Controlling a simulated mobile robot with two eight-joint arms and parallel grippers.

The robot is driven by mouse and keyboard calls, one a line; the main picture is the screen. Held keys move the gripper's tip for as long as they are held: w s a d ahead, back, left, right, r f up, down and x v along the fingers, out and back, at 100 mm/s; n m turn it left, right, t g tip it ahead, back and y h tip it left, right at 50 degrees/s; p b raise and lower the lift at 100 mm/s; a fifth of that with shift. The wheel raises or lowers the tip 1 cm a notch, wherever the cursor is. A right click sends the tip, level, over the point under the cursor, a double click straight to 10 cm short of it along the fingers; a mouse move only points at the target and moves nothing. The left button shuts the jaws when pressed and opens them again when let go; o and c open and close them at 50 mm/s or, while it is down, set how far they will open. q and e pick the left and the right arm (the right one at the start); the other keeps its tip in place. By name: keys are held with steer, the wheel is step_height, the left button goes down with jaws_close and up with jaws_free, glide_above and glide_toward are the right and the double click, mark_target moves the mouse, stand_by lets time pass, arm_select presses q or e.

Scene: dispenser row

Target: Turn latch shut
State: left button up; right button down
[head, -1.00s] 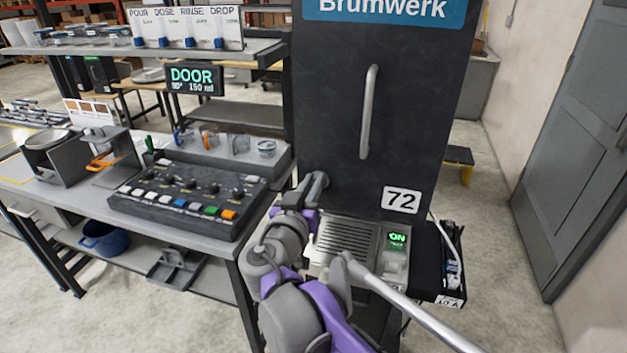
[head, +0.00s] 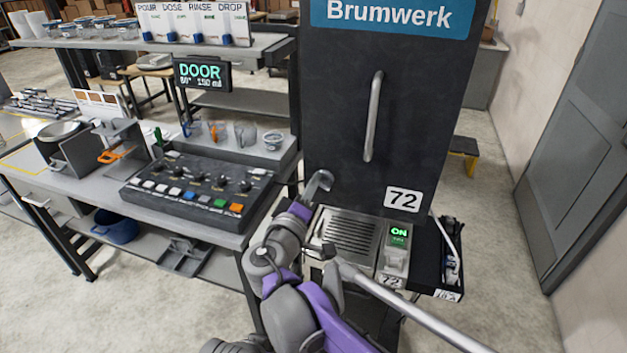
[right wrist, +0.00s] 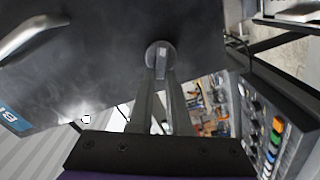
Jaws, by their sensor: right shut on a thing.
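The latch is a round grey knob (right wrist: 159,53) on the dark cabinet door (head: 345,140), near its lower left edge. My right gripper (right wrist: 161,72) is shut on the knob in the right wrist view, both fingers reaching up to it. In the head view the right gripper (head: 319,184) is at the door's lower left corner. It hides most of the latch there, so its exact turn cannot be told. My left gripper is not in view.
A long vertical handle (head: 373,117) is on the door. Below stand a slotted metal drip tray (head: 350,230) and a lit "ON" panel (head: 398,234). A button panel (head: 197,188) is on the bench at left, under a "DOOR" display (head: 202,75).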

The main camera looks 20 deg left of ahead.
steer(key=n, duration=0.5)
steer(key=shift+a+f+n+p, duration=0.1)
steer(key=shift+f+n+p, duration=0.2)
steer(key=shift+f, duration=0.1)
stand_by(0.3)
steer(key=c, duration=0.9)
jaws_free()
steer(key=shift+o, duration=0.2)
